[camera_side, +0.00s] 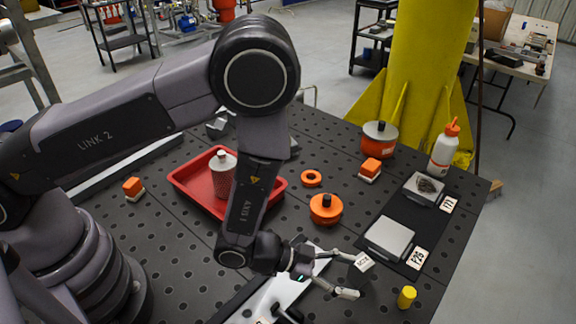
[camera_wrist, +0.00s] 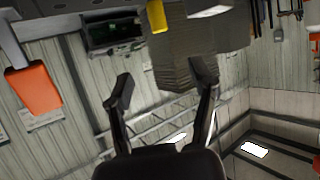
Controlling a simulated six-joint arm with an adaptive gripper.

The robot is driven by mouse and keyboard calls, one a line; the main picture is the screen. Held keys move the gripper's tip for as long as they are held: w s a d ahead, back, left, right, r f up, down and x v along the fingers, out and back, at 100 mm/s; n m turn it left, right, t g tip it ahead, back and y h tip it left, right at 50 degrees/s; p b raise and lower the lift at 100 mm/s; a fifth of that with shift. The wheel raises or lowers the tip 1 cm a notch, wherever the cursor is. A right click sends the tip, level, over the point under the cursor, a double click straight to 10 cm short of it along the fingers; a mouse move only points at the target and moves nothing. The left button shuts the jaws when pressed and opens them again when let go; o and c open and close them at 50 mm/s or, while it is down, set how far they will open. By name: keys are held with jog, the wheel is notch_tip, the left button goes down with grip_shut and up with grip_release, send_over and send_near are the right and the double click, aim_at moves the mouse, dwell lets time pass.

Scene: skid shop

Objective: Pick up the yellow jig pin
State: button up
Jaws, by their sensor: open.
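The yellow jig pin (camera_side: 406,297), a small yellow cylinder, stands upright on the dark perforated table near its front right edge in the side view. My gripper (camera_side: 355,275) is left of the pin, with its fingers spread and pointing right. A gap separates the fingers from the pin. A small dark block with a white labelled top (camera_side: 361,263) shows by the fingertips; I cannot tell whether they touch. In the wrist view my gripper (camera_wrist: 164,82) is open with nothing between the fingertips. A yellow shape (camera_wrist: 157,16) shows at the top there; I cannot tell what it is.
A grey block (camera_side: 389,237) lies on a black mat behind the pin. An orange round weight (camera_side: 326,209), a red tray (camera_side: 188,181) and a white bottle (camera_side: 443,150) stand farther back. A white plate (camera_side: 282,291) lies under my wrist.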

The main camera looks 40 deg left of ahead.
aim_at(409, 292)
jog(key=x, duration=1.3)
jog(key=shift+w+d+f, duration=0.1)
jog(key=shift+w+f, duration=0.1)
grip_shut()
